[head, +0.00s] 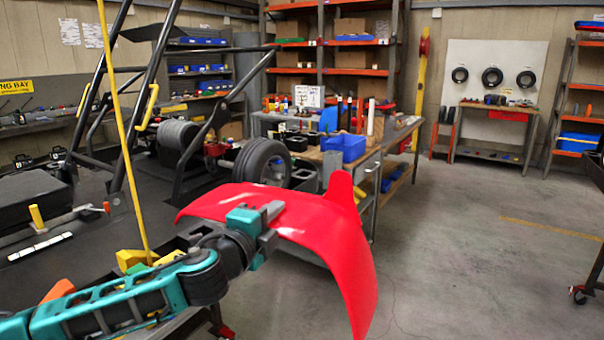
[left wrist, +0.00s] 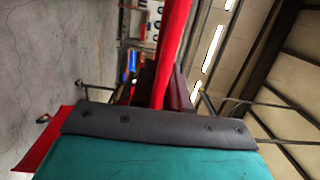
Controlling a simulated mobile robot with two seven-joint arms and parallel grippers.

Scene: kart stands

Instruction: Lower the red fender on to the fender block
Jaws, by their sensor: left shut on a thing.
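The red fender (head: 315,218) is a curved glossy panel near the middle of the head view. My left gripper (head: 268,213) is shut on it at its left part and holds it up in the air. The fender's right end hangs down over the floor. In the left wrist view the fender (left wrist: 172,45) shows edge-on as a red strip rising from between the dark jaws of my left gripper (left wrist: 165,88). I cannot make out the fender block in either view. My right gripper is not in view.
A workbench (head: 372,160) with a blue bin (head: 343,147) stands behind the fender. A black wheel (head: 263,163) and a dark tubular frame (head: 140,90) are at the left. A yellow pole (head: 122,130) stands near my left arm. Open floor (head: 480,240) lies to the right.

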